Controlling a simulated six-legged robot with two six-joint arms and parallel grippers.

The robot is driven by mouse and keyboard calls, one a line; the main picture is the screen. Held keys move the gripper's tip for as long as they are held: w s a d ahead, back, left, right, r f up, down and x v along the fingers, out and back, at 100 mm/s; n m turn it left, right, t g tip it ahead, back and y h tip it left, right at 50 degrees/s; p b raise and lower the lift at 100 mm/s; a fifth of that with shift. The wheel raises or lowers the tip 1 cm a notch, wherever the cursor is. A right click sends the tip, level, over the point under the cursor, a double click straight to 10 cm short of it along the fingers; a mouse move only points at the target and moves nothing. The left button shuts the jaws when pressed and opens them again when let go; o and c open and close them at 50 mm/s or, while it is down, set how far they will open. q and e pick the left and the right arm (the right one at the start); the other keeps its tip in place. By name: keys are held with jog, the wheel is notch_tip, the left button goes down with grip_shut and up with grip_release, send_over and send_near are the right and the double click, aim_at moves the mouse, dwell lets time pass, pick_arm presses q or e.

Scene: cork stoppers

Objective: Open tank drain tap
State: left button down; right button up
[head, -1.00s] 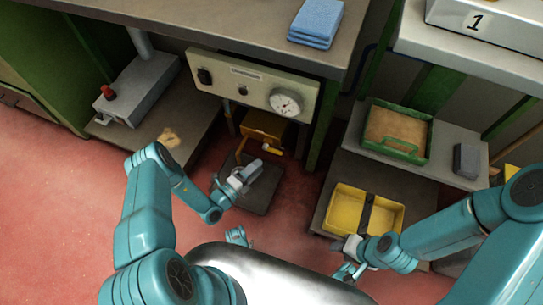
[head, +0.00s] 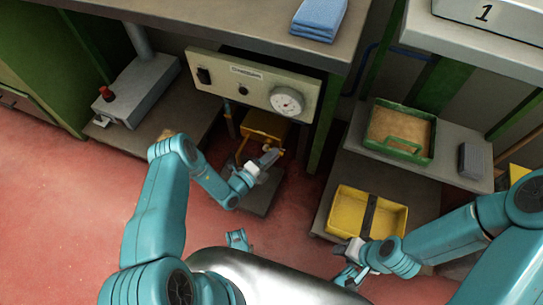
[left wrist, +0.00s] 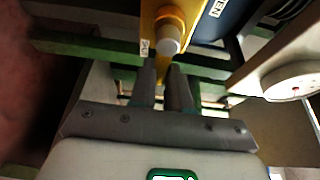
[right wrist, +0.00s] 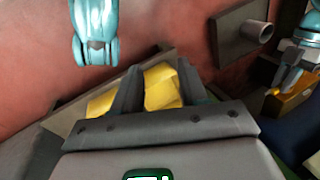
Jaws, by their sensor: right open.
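The yellow tap (head: 265,123) sits under the front panel of the bench in the head view. In the left wrist view its yellow part (left wrist: 172,14) carries a pale round knob (left wrist: 168,40). My left gripper (head: 271,156) is at the tap's lower side, its fingertips (left wrist: 162,68) just short of or at the knob; contact cannot be made out. Its fingers stand close together with a narrow gap, and nothing clearly shows between them. My right gripper (head: 347,277) is open and empty, away from the tap, near my body.
A panel with a dial (head: 287,100) is above the tap. A yellow bin (head: 346,212) stands at right, with a green tray (head: 398,149) behind it. A grey stand with a red knob (head: 106,92) is at left. The red floor (head: 75,195) at left is clear.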

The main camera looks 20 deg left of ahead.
jog(key=shift+f, duration=0.1)
pick_arm(q)
jog(key=shift+a+r+n+t+b, duration=0.1)
jog(key=shift+r+n+t+b, duration=0.2)
jog(key=shift+n+t+b, duration=0.75)
jog(key=shift+a+r+n+b, duration=0.15)
jog(key=shift+r+n+b, duration=0.3)
jog(key=shift+n, duration=1.25)
jog(key=shift+a+r+n+t+b, duration=0.15)
jog(key=shift+n+t+b, duration=0.4)
jog(key=shift+n+b, duration=0.6)
pick_arm(e)
jog(key=shift+t, duration=0.5)
jog(key=shift+w+d+f, duration=0.1)
jog(key=shift+w+f, duration=0.3)
jog(key=shift+f, duration=0.35)
jog(key=shift+w+d+f, duration=0.15)
jog(key=shift+w+f, duration=0.3)
jog(key=shift+f, duration=0.3)
jog(key=shift+w+d+f, duration=0.1)
jog(key=shift+w+f, duration=0.3)
jog(key=shift+f, duration=0.35)
pick_arm(q)
jog(key=shift+r+n+y, duration=0.1)
jog(key=shift+n+y, duration=0.2)
jog(key=shift+n, duration=0.1)
jog(key=c, duration=1.1)
grip_release()
